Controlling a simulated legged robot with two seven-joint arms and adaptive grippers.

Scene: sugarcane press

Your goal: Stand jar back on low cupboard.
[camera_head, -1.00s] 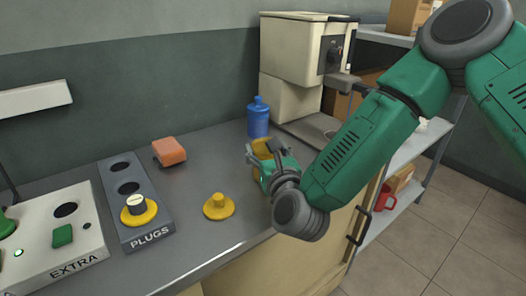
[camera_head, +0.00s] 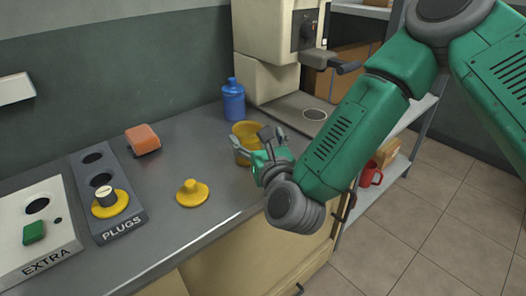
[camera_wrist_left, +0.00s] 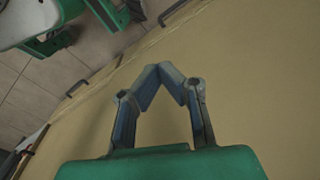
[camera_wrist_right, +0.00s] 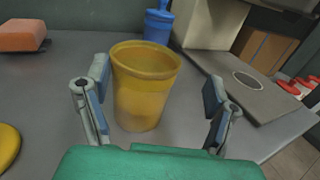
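A yellow translucent jar (camera_head: 243,138) stands upright on the grey top (camera_head: 165,190) of the low beige cupboard. It also shows in the right wrist view (camera_wrist_right: 143,95), with its open mouth up. My right gripper (camera_head: 264,150) is open at the jar's near right side. In the right wrist view its fingers (camera_wrist_right: 158,92) are spread to either side of the jar, with gaps between them and its walls. My left gripper (camera_wrist_left: 165,72) shows only in the left wrist view. Its fingertips meet with nothing between them, before the beige cupboard front.
A blue bottle (camera_head: 233,100) and a beige machine (camera_head: 268,50) stand behind the jar. An orange block (camera_head: 142,139), a yellow plug (camera_head: 192,193) and the PLUGS holder (camera_head: 98,185) are to the left. A shelf with a red mug (camera_head: 370,175) stands at right.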

